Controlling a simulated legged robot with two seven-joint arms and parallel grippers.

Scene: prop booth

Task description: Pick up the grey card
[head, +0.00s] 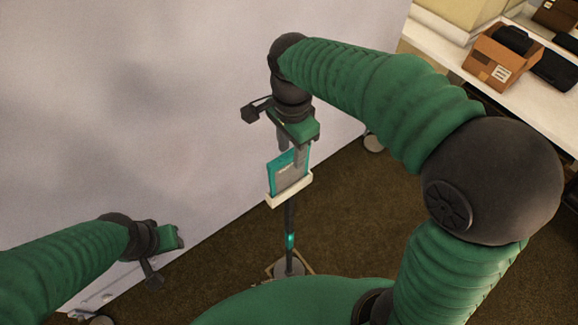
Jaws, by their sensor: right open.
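The grey card (289,181) stands upright, slightly tilted, on a small white ledge (290,194) at the top of a dark pole. It has a teal edge and small print on its face. My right gripper (292,153) is open above it, fingers pointing down. One finger overlaps the card's upper right part; I cannot tell whether it touches. My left gripper (179,238) is at the lower left, well away from the card, beside the pale wall. Its fingers are too unclear to tell if they are open.
The dark pole (289,220) has a lit teal band and stands on a round base (289,267) on brown carpet. A pale wall panel (150,110) fills the left. A white shelf (450,50) at upper right holds a cardboard box (497,58) with dark items.

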